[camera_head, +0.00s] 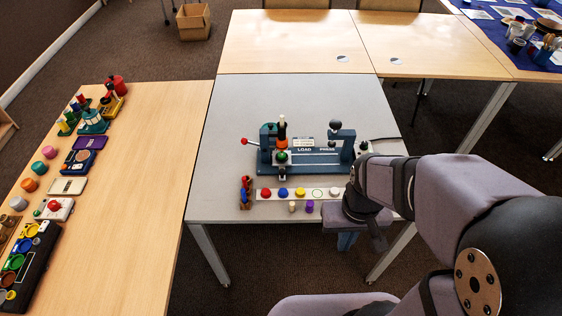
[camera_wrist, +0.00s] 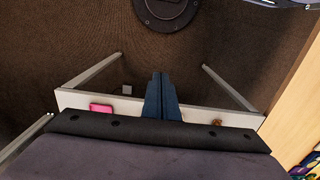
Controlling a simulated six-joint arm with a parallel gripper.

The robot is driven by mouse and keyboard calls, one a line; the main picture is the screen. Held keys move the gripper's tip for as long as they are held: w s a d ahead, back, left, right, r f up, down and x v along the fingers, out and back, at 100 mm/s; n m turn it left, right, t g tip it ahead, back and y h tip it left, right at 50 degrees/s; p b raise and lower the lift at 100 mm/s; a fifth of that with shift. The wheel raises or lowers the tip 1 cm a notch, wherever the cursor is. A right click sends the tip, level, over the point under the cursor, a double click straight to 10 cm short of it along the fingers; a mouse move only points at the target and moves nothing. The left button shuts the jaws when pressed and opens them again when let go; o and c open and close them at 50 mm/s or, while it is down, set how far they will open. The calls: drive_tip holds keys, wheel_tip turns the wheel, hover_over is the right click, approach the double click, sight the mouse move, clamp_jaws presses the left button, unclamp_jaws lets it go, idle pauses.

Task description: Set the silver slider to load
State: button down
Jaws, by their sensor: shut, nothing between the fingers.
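The blue load press (camera_head: 318,158) stands on the grey table, with "LOAD PRESS" lettering on its front. A small silver piece (camera_head: 282,177) shows at its front left, below a green knob (camera_head: 282,157); it may be the silver slider, but its setting is too small to read. My gripper (camera_head: 346,242) points down just beyond the table's front edge, to the right of and nearer than the press, and apart from it. In the wrist view my blue fingers (camera_wrist: 160,78) are together and empty. The press is not in the wrist view.
A white strip (camera_head: 325,194) with coloured knobs lies before the press, with small pegs in front and a red-blue object (camera_head: 245,192) at its left. A wooden table (camera_head: 135,220) with toys stands left. A red-ended lever (camera_head: 245,141) sticks out left. The grey table's back (camera_head: 290,98) is clear.

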idle(0.4)
drive_tip(key=c, duration=1.7)
unclamp_jaws()
drive_tip(key=shift+w, duration=0.2)
drive_tip(key=shift+o, duration=0.3)
drive_tip(key=w+a+f+m+b, duration=0.1)
drive_tip(key=w+a+b, duration=0.1)
drive_tip(key=w, duration=0.5)
drive_tip(key=w+a+f+t+h+b, duration=0.1)
drive_tip(key=w+a+b, duration=0.1)
drive_tip(key=w, duration=0.5)
drive_tip(key=shift+w+f+m+t, duration=0.25)
drive_tip(key=shift+f+m+t, duration=0.05)
drive_tip(key=shift+f+m, duration=0.1)
drive_tip(key=m+t+b, duration=0.3)
approach(282, 171)
drive_tip(key=shift+g+h, duration=0.3)
drive_tip(key=shift+a+p+x, duration=0.2)
drive_tip(key=shift+p+x, duration=0.35)
drive_tip(key=shift+x, duration=3.45)
drive_tip(key=shift+w, duration=0.2)
clamp_jaws()
